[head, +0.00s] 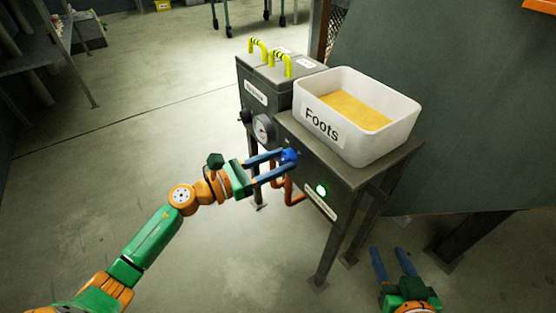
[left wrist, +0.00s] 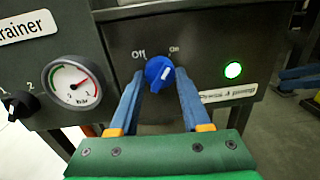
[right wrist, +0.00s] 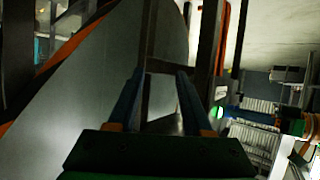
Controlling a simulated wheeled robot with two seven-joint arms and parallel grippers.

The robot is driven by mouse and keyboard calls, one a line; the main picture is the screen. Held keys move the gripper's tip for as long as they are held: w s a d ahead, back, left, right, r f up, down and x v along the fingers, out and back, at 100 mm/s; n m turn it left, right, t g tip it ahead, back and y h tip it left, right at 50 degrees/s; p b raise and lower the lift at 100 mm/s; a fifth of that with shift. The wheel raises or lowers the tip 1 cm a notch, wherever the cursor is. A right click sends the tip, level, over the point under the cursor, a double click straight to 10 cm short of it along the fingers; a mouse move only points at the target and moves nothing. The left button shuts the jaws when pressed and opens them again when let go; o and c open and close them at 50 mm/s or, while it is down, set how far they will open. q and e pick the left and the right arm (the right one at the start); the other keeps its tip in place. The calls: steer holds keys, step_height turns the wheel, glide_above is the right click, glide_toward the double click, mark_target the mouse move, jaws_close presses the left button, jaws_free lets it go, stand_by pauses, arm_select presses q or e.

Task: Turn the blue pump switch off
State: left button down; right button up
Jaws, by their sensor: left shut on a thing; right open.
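The blue pump switch (head: 290,156) is a round knob on the dark front panel of the cabinet. In the left wrist view the knob (left wrist: 159,74) sits between the labels "Off" and "On", and its white pointer mark leans up and right toward "On". A green lamp (left wrist: 233,70) right of it is lit. My left gripper (head: 281,161) is shut on the knob, one finger on each side of it. My right gripper (head: 388,250) is open and empty, low at the right, apart from the cabinet; its fingers also show in the right wrist view (right wrist: 160,78).
A white tub (head: 390,140) labelled "Foots" with yellow contents stands on the cabinet top. A pressure gauge (left wrist: 76,83) and a black knob (left wrist: 22,104) are left of the switch. Yellow handles (head: 281,63) top the box behind. Open floor lies left.

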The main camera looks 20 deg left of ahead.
arm_select(q)
steer(key=n+p, duration=0.1)
steer(key=n, duration=0.4)
steer(key=n+p, duration=0.1)
steer(key=n, duration=0.3)
steer(key=shift+t+p, duration=0.3)
steer(key=shift+p, duration=0.05)
arm_select(e)
steer(key=s+d+f+g+h, duration=0.1)
steer(key=s+d+f+g, duration=0.1)
steer(key=s+f+g, duration=0.4)
steer(key=s+d+f+g+h, duration=0.15)
steer(key=s+f+g, duration=0.25)
steer(key=s, duration=0.4)
arm_select(q)
steer(key=n+p, duration=0.1)
steer(key=n, duration=0.1)
steer(key=shift+s+d+n, duration=0.1)
steer(key=shift+n, duration=0.3)
steer(key=shift+n+p, duration=0.35)
steer(key=shift+n, duration=0.45)
steer(key=shift+f+n+t+p, duration=0.1)
steer(key=shift+n+t+p, duration=0.3)
steer(key=shift+n, duration=0.9)
arm_select(e)
steer(key=x, duration=0.6)
steer(key=shift+s+d+f+m, duration=0.2)
steer(key=shift+f+m, duration=0.1)
steer(key=shift+f, duration=0.05)
steer(key=shift+y, duration=0.25)
